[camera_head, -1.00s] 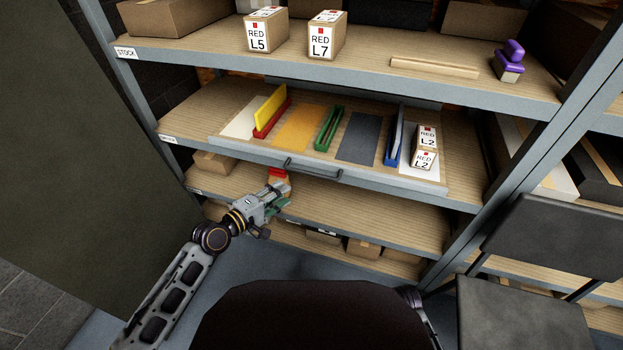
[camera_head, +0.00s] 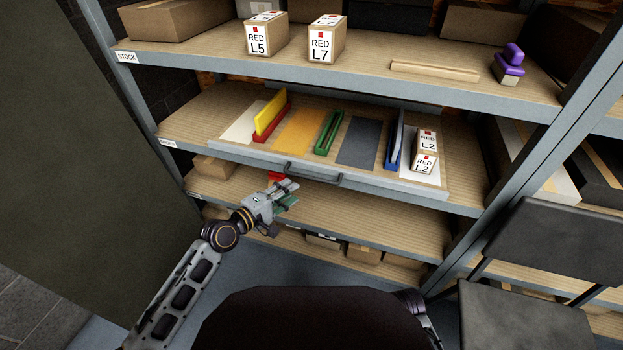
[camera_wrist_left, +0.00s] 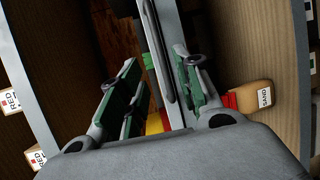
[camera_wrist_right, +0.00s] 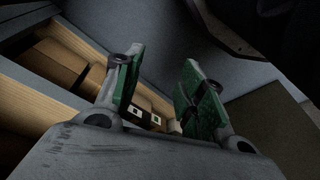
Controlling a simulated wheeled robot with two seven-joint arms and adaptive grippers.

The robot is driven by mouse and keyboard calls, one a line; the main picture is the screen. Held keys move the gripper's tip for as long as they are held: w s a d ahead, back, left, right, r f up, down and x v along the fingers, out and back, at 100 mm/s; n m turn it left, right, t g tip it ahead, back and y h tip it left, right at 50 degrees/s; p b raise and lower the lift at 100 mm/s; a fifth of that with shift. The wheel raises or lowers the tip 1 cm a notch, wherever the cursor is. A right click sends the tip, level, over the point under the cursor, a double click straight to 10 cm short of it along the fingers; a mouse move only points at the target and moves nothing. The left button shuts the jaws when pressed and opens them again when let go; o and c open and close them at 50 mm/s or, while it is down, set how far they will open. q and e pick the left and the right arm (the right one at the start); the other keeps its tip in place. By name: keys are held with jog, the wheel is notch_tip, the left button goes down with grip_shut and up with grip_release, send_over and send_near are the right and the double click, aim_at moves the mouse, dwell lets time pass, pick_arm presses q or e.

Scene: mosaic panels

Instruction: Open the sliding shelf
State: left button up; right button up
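The sliding shelf (camera_head: 385,183) is a flat board with a grey front edge on the middle level of the rack. It looks pushed in, about flush with the rack front. Its dark bar handle (camera_head: 314,176) sits on the front edge, left of centre. My left gripper (camera_head: 294,190) is open and empty, just below and in front of the handle. In the left wrist view the handle (camera_wrist_left: 158,45) appears between or just beyond the spread fingers (camera_wrist_left: 158,62); contact cannot be told. My right gripper (camera_wrist_right: 157,66) is open and empty, seen only in its wrist view.
A black chair (camera_head: 551,238) is at right. A dark panel (camera_head: 95,150) rises at left.

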aim_at(310, 179)
pick_arm(q)
jog(key=b+x, duration=0.1)
jog(key=x, duration=0.7)
jog(key=shift+w+d+b, duration=0.25)
jog(key=shift+b, duration=0.1)
jog(key=shift+x, duration=0.95)
jog(key=shift+w+d+f, duration=0.15)
jog(key=shift+w, duration=0.05)
pick_arm(e)
jog(key=r, duration=0.3)
jog(key=shift+w+a+r, duration=0.15)
jog(key=shift+w+a, duration=0.1)
jog(key=shift+a, duration=0.1)
pick_arm(q)
jog(key=shift+c, duration=0.3)
grip_shut()
